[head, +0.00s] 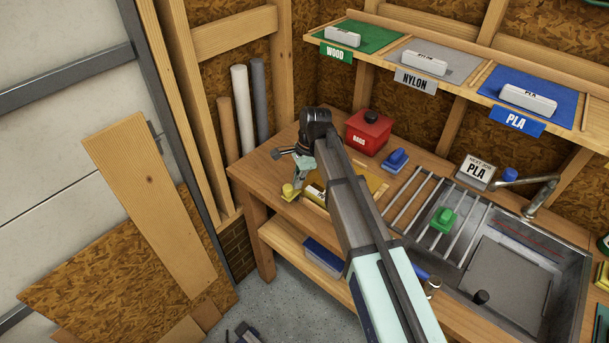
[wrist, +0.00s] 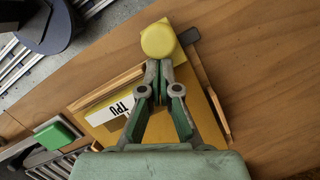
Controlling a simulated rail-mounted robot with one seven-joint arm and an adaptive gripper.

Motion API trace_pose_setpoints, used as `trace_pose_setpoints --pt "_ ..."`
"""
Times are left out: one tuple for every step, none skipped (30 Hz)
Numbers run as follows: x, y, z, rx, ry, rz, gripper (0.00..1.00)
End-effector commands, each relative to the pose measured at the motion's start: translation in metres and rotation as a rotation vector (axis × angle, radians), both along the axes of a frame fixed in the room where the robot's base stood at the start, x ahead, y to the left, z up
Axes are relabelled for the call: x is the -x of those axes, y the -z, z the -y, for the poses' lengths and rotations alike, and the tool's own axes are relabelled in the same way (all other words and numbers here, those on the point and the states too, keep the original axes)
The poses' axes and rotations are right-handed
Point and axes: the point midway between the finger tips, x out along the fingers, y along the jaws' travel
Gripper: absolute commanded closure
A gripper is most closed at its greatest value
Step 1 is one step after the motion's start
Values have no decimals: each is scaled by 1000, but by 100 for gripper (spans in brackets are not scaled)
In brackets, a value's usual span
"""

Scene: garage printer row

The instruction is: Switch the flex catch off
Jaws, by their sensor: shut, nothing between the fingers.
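A yellow round-topped knob on a yellow base, apparently the flex catch (head: 289,191), stands near the front left of the bench, beside the yellow TPU tray. In the wrist view, the catch's round top (wrist: 158,40) lies just beyond my fingertips. My gripper (wrist: 159,70) is shut and empty, its fingertips very close to the knob; I cannot tell whether they touch. In the head view, my gripper (head: 301,174) hangs over the bench just above and right of the catch. The TPU tray (wrist: 208,110) lies partly hidden under my fingers. The knob's on or off position is not readable.
A red rags box (head: 368,134) and a blue knobbed block (head: 395,160) stand behind my arm. A green knobbed block (head: 442,220) sits on the rack over the sink (head: 571,290). Upright rolls (head: 242,108) stand behind the bench's left end.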

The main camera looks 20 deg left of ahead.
Motion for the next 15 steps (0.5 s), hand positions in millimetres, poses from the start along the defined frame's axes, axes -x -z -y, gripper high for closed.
trace_pose_setpoints --pt "12 -1 -3 -1 -4 -1 100" --pt "16 0 -5 -1 -2 0 100" --pt "18 0 -6 -1 -1 0 100" --pt "19 0 -7 -1 0 -1 100" --pt "19 0 -7 -2 0 -1 100" --pt "19 0 -8 -2 0 -1 100" --pt "19 0 -8 -1 0 -2 100" --pt "19 0 -8 -2 0 -3 100" --pt "19 0 -8 -2 -1 -2 100" --pt "19 0 -8 -2 -1 -2 100" --pt "19 0 -8 -3 -1 -3 100" --pt "19 0 -8 -3 -1 -3 100" --pt "19 0 -8 -2 -1 -4 100" --pt "19 0 -8 -2 -1 -4 100" --pt "18 0 -8 -3 -1 -5 100"
